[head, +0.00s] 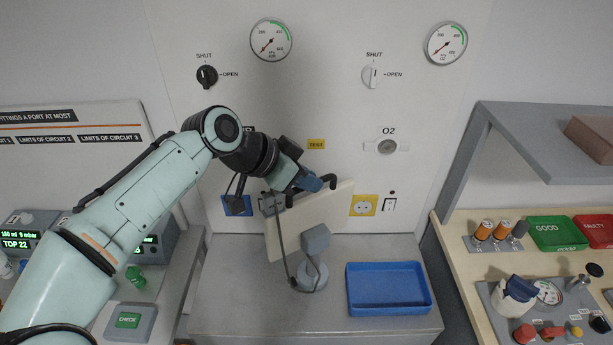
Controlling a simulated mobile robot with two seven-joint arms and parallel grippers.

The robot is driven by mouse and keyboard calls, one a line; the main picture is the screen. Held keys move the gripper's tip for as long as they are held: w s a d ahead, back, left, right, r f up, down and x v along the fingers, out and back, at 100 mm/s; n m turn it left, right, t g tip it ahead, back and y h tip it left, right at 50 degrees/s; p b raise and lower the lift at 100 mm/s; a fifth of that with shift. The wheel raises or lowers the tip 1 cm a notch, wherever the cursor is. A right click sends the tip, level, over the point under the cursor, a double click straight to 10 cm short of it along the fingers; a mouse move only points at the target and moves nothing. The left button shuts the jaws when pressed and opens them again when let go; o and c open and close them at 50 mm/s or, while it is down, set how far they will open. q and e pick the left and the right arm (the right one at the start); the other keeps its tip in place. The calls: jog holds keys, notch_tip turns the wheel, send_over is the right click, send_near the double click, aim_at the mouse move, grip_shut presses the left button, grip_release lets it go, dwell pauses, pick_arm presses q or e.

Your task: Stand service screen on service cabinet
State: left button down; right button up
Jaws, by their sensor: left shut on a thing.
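The service screen (285,245) is a cream panel with a grey box on the side facing me, a round grey foot and a dark cable. It is tilted in the picture, over the grey top of the service cabinet (235,305). I cannot tell whether its foot touches the cabinet top. My left gripper (312,183) comes from the upper left and is shut on the screen at its top edge, near dark handle-like parts. The gripper partly hides the screen's upper edge. My right gripper is not in view.
A blue tray (389,289) lies on the cabinet to the right of the screen. The wall behind has sockets, knobs and gauges. A wooden bench (460,240) with green and red trays stands at right, under a grey shelf (545,140). Devices stand at left.

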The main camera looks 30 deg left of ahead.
pick_arm(q)
jog(key=shift+f+b, duration=0.1)
jog(key=shift+b, duration=0.2)
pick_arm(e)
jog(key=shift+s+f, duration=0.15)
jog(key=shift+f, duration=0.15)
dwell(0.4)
pick_arm(q)
jog(key=c, duration=1.1)
grip_release()
jog(key=shift+o, duration=0.2)
jog(key=shift+f, duration=0.4)
jog(key=s+a+r+p, duration=0.2)
jog(key=s+r+p, duration=0.1)
jog(key=r, duration=0.5)
jog(key=s+a+r+p, duration=0.2)
jog(key=s+r, duration=0.3)
jog(key=r, duration=0.3)
jog(key=shift+a+p, duration=0.35)
jog(key=shift+p, duration=0.1)
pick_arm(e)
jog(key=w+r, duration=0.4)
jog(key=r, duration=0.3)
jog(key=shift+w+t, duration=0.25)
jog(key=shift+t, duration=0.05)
pick_arm(q)
jog(key=shift+s, duration=0.3)
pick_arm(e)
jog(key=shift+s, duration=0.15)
